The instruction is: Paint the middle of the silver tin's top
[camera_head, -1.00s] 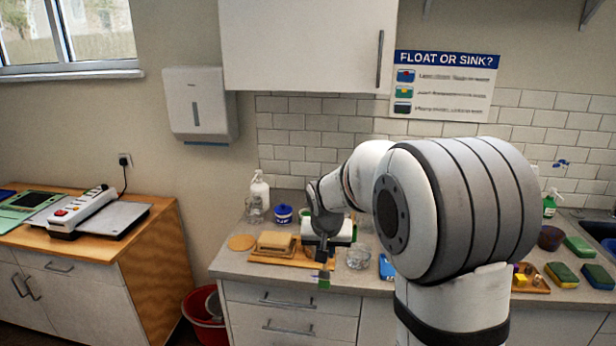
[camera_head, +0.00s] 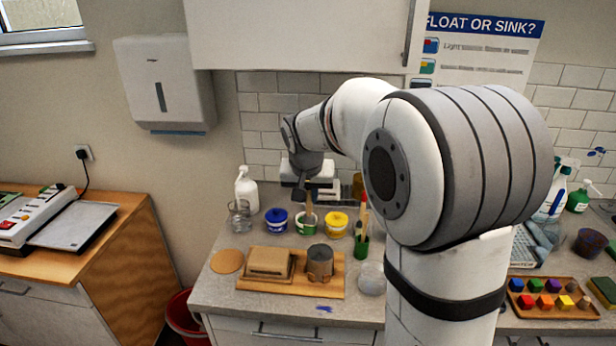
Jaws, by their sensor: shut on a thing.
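The silver tin (camera_head: 320,264) stands upright on a wooden board (camera_head: 262,285) near the counter's front. Its top looks plain grey-brown, with no clear paint mark. My gripper (camera_head: 308,186) is behind and above the tin, over a white pot with a green band (camera_head: 305,225). It is shut on a thin upright brush (camera_head: 309,203), whose lower end reaches down at the green-banded pot. The bristles are hidden, and I cannot tell whether they touch paint. The fingers are small and dark in this view.
A blue pot (camera_head: 276,220) and a yellow pot (camera_head: 336,223) flank the green-banded one. A green cup (camera_head: 361,247) holds upright sticks. A tan block (camera_head: 270,263) sits beside the tin. A glass (camera_head: 371,278) stands to the right. A violet smear (camera_head: 323,308) marks the counter front.

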